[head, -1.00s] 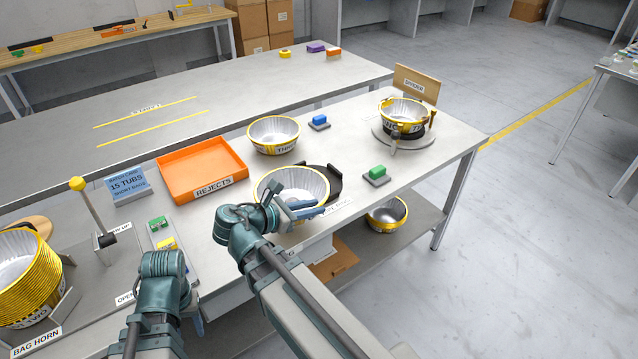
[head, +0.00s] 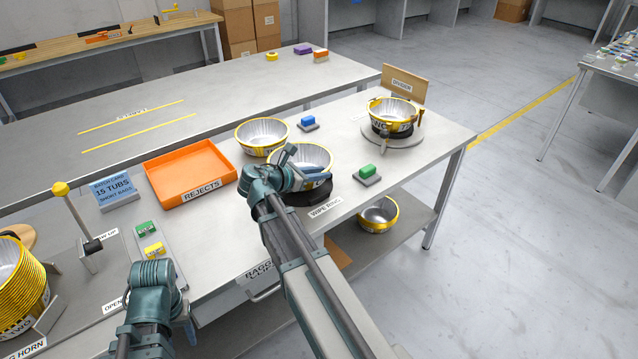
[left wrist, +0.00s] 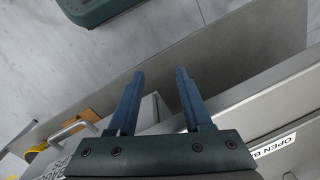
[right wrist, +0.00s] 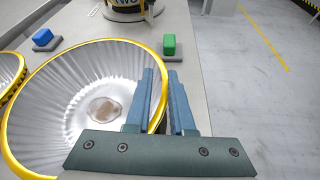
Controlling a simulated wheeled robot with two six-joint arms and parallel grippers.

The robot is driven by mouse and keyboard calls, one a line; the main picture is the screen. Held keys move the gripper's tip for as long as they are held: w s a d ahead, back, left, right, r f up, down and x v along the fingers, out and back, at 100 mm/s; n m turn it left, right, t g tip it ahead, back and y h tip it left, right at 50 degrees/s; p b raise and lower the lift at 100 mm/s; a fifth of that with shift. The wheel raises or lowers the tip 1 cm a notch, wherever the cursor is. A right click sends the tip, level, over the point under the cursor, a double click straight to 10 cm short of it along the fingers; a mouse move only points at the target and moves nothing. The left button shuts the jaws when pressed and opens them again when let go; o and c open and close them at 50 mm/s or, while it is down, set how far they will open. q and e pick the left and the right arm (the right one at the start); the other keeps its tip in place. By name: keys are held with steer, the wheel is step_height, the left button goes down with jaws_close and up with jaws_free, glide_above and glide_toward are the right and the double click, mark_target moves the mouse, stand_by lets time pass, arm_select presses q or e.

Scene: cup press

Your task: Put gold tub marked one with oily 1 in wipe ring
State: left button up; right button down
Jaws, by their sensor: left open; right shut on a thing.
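My right gripper (head: 308,180) is shut on the near right rim of a silver tub with a gold rim (head: 303,158). In the right wrist view its fingers (right wrist: 161,78) straddle the rim, and a brownish oily patch (right wrist: 105,110) shows on the tub's floor. The tub's number is hidden. The tub is over the black wipe ring (head: 318,193), whose near edge shows below it; I cannot tell whether it rests in the ring. My left gripper (left wrist: 160,74) is open and empty over the near table edge.
A tub marked three (head: 262,135) stands close behind. The green block (head: 367,171) and blue block (head: 308,122) sit on grey pads. An orange rejects tray (head: 190,172) lies left. Tub two (head: 393,108) stands on a round stand; another tub (head: 378,214) is on the lower shelf.

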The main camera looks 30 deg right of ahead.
mark_target(319, 183)
steer(key=shift+f+b, duration=1.85)
steer(key=shift+f, duration=0.05)
steer(key=shift+r, duration=0.15)
steer(key=c, duration=0.8)
jaws_free()
steer(key=shift+o, duration=0.2)
steer(key=shift+a, duration=0.1)
steer(key=p+v, duration=0.5)
steer(key=v, duration=0.7)
